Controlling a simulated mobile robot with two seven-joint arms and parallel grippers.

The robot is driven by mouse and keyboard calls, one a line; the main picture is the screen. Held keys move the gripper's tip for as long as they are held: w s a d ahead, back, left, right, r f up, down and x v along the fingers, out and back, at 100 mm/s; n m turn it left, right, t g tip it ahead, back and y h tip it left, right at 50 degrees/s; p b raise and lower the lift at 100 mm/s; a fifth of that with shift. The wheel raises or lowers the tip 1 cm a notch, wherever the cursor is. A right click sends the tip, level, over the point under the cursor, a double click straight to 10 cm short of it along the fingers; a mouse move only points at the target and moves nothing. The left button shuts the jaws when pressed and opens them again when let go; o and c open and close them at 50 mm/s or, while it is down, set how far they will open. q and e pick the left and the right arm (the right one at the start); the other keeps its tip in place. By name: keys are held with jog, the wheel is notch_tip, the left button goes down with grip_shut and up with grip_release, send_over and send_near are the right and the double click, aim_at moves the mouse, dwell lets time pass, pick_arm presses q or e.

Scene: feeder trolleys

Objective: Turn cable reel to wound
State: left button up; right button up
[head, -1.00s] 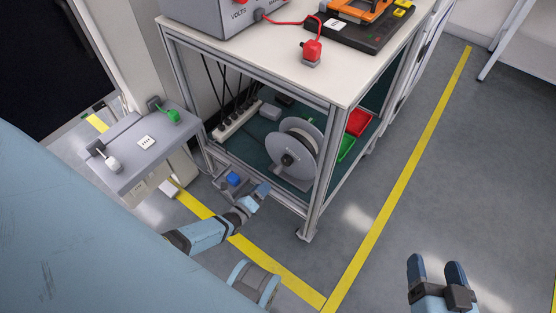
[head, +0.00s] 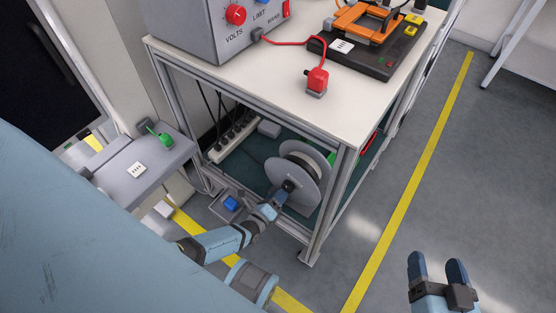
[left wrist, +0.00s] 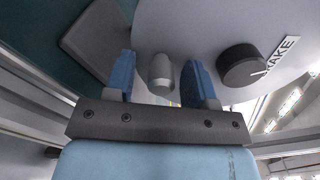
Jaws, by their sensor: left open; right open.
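The cable reel (head: 316,178) stands on the lower shelf of the trolley, with a pale grey disc facing out. My left gripper (head: 281,194) is at the front of the reel and hides part of its disc. In the left wrist view, my left gripper (left wrist: 160,65) is open, with its blue fingers either side of a grey rounded peg (left wrist: 160,80) in front of the disc (left wrist: 200,25). I cannot tell whether a finger touches the peg. A black knob (left wrist: 242,66) sits to the right, beside a partly hidden label ending "AKE". My right gripper (head: 438,268) is open and empty over the floor.
Trolley posts (head: 328,208) and the white top (head: 260,105) frame the reel closely. A power strip (head: 234,140) lies left of it. A small grey side table (head: 120,182) stands at the left. Floor at the right is clear.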

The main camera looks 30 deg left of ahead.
aim_at(274, 180)
pick_arm(q)
jog(key=shift+w, duration=0.1)
grip_shut()
pick_arm(e)
jog(key=shift+d+r, duration=0.1)
pick_arm(q)
jog(key=shift+r, duration=0.1)
jog(key=shift+a, duration=0.1)
jog(key=shift+a+r+m+p, duration=0.25)
jog(key=shift+a+m+p, duration=0.05)
jog(key=shift+m+p, duration=0.45)
jog(key=shift+a+r+m+p, duration=0.4)
jog(key=shift+a+m+p, duration=0.25)
jog(key=shift+m, duration=0.4)
jog(key=shift+a+r+m, duration=0.1)
jog(key=shift+r+m, duration=0.05)
jog(key=shift+m, duration=0.15)
jog(key=shift+w+a+r+m+p, duration=0.1)
jog(key=shift+a+r+m+p, duration=0.25)
jog(key=shift+m, duration=0.35)
jog(key=shift+a+r+m+p, duration=0.25)
jog(key=shift+a+m+p, duration=0.05)
jog(key=shift+m, duration=0.4)
pick_arm(e)
notch_tip(274, 180, down, 5)
jog(key=s+d+g+h, duration=0.1)
jog(key=s+d+g, duration=0.1)
jog(key=g, duration=0.1)
jog(key=shift+d+h, duration=0.35)
jog(key=shift+h, duration=0.05)
